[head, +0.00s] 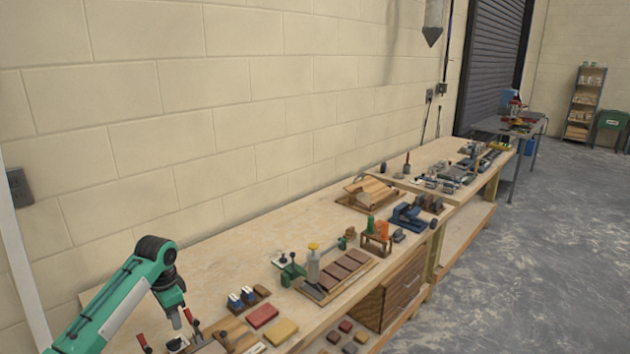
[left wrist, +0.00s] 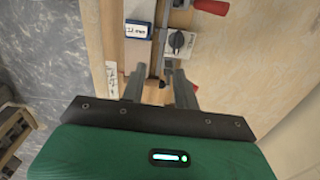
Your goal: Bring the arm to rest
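My green left arm (head: 108,305) comes in from the lower left over the near end of the long wooden bench (head: 225,265). Its left gripper (head: 178,318) points down above tools at the bench's front. In the left wrist view the two grey fingers of the left gripper (left wrist: 158,84) are apart, with no object clearly held between them. Beyond the fingers is a blue-and-white block marked "mm" (left wrist: 137,30). A grey plate with a black knob (left wrist: 179,42) is beside it. The head view does not clearly show the fingertips. My right gripper is not in view.
A red block (head: 262,316) and a yellow block (head: 281,332) lie right of the gripper. A block wall (head: 150,120) runs behind the bench. Open concrete floor (head: 540,260) is at the right.

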